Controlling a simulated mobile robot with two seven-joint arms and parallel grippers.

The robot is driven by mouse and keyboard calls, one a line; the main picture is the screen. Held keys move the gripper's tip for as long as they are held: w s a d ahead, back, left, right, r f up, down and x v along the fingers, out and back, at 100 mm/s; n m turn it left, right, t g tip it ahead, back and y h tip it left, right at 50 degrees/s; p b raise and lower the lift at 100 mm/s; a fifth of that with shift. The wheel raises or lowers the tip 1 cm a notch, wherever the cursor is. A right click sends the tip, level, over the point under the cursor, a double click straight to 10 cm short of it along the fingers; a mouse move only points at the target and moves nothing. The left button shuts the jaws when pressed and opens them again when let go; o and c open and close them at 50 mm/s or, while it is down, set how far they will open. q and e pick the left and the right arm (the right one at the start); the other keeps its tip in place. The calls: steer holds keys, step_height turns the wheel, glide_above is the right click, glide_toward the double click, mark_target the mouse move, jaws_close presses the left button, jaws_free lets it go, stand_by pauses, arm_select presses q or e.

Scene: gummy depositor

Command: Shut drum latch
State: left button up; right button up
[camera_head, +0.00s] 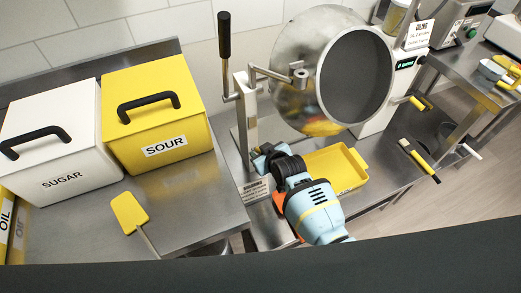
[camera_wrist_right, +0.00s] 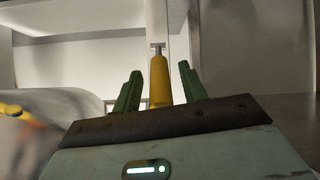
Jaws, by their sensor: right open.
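The drum (camera_head: 300,65) is a shiny metal vessel with a round dark grey opening, and red and yellow pieces show low in it. My right gripper (camera_head: 260,156) is beside the metal post left of the drum, its fingers mostly hidden in the head view. In the right wrist view, its green fingers (camera_wrist_right: 159,78) are open on either side of a yellow handle (camera_wrist_right: 159,84), with a gap on each side. The handle hangs from a thin metal pin under a pale post. I cannot tell surely whether this handle is the drum latch. My left gripper is out of view.
A black-handled lever (camera_head: 224,36) stands left of the post (camera_head: 247,112). A yellow tray (camera_head: 335,168) lies below the drum. A yellow SOUR bin (camera_head: 155,115), white SUGAR bin (camera_head: 62,145) and yellow spatula (camera_head: 129,212) occupy the left counter. A brush (camera_head: 420,160) lies at right.

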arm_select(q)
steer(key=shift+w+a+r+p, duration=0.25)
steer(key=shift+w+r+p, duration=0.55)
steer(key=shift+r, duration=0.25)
arm_select(e)
steer(key=v, duration=0.6)
steer(key=shift+s+r, duration=0.15)
steer(key=shift+r, duration=0.1)
steer(key=shift+d, duration=0.15)
